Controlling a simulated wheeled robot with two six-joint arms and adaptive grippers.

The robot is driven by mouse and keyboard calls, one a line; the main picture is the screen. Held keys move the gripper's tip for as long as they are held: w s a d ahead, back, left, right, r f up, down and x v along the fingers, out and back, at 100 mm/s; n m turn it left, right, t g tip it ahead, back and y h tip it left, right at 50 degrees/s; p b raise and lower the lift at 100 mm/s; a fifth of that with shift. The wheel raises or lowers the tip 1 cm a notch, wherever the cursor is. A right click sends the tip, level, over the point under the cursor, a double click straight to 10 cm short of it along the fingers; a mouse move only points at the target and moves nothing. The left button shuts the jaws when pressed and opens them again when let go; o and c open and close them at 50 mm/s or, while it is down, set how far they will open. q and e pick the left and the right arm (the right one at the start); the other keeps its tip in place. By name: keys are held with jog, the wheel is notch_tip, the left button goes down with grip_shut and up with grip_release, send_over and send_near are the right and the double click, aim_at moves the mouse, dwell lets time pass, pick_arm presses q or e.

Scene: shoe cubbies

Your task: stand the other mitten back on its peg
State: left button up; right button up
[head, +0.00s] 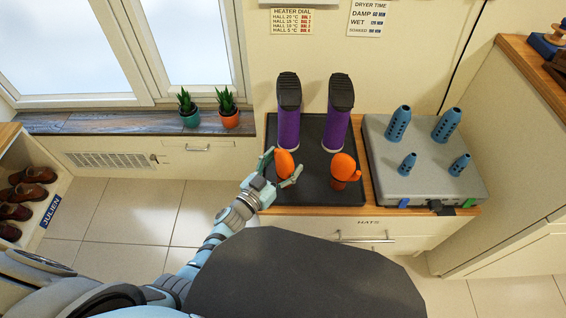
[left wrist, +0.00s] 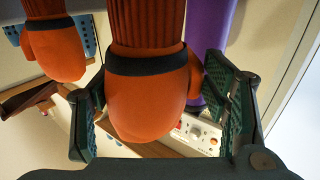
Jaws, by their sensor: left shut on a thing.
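An orange mitten (head: 285,163) stands at the left front of the black tray (head: 310,198), between the fingers of my left gripper (head: 281,176). The left wrist view shows this mitten (left wrist: 150,100) close up, with a dark band and a ribbed rust-brown cuff; my left gripper (left wrist: 160,112) is shut on it, a finger on each side. A second orange mitten (head: 344,167) stands cuff down on the tray to the right. It also shows in the left wrist view (left wrist: 55,52). The grey dryer (head: 425,180) at right has two tall blue pegs (head: 397,123) and two short ones (head: 408,164), all bare. My right gripper is not in view.
Two purple boots with black soles (head: 288,112) stand upside down at the back of the tray. Two potted plants (head: 228,108) stand on the sill at left. Brown shoes (head: 28,193) sit in a cubby at far left. A wooden-topped cabinet (head: 520,150) rises at right.

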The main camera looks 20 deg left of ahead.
pick_arm(q)
jog(key=shift+f, duration=0.35)
jog(key=o, duration=1.2)
jog(key=shift+r, duration=0.1)
jog(key=shift+r, duration=0.35)
notch_tip(320, 180, up, 12)
jog(key=p, duration=1)
jog(key=shift+r, duration=0.25)
jog(key=s+a+r+m+h+p, duration=0.1)
jog(key=s+a+r, duration=0.1)
jog(key=r, duration=0.3)
jog(key=s+a+r+g+h+p, duration=0.1)
jog(key=s+a+r, duration=0.1)
jog(key=a+r, duration=0.3)
jog(key=s+a+r+m+h+p, duration=0.1)
jog(key=s+a+r+p, duration=0.1)
jog(key=r, duration=0.4)
jog(key=shift+s+a+r+m+g, duration=0.1)
jog(key=shift+s+a+m+g, duration=0.25)
jog(key=shift+s+a, duration=0.3)
